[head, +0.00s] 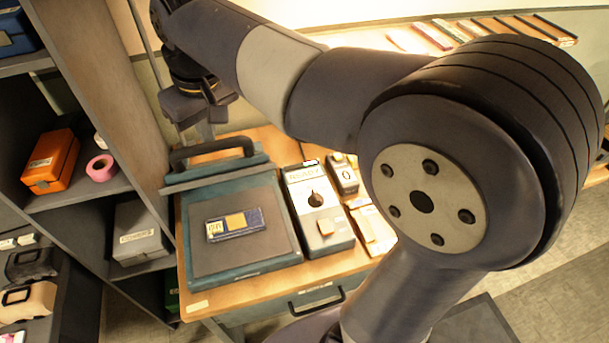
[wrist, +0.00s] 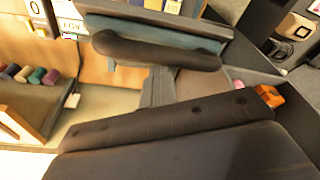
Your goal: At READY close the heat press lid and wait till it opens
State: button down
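The heat press (head: 283,257) stands on a wooden bench with its lid (head: 213,175) raised at the back. The lid's dark bar handle (head: 212,150) is on top; it also shows in the wrist view (wrist: 155,50). A blue piece with a gold patch (head: 236,223) lies on the dark lower plate. The control box (head: 328,243) right of the press has a display (head: 303,174) that appears to read READY. My gripper (head: 205,120) is above and behind the handle, seemingly apart from it. Its fingertips are not clear, so its opening cannot be judged.
A small counter box (head: 343,174) showing 0 stands right of the control box. A dark shelf unit at left holds an orange box (head: 50,162), a pink roll (head: 101,167) and a grey box (head: 140,233). My arm covers the right side.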

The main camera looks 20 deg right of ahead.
jog(key=shift+s+f, duration=0.1)
jog(key=shift+s, duration=0.15)
jog(key=shift+s+a+f+b, duration=0.1)
jog(key=shift+s+f+b, duration=0.95)
jog(key=shift+s, duration=0.35)
jog(key=shift+f, duration=0.15)
jog(key=shift+s+f+b, duration=1)
jog(key=shift+s+f, duration=0.25)
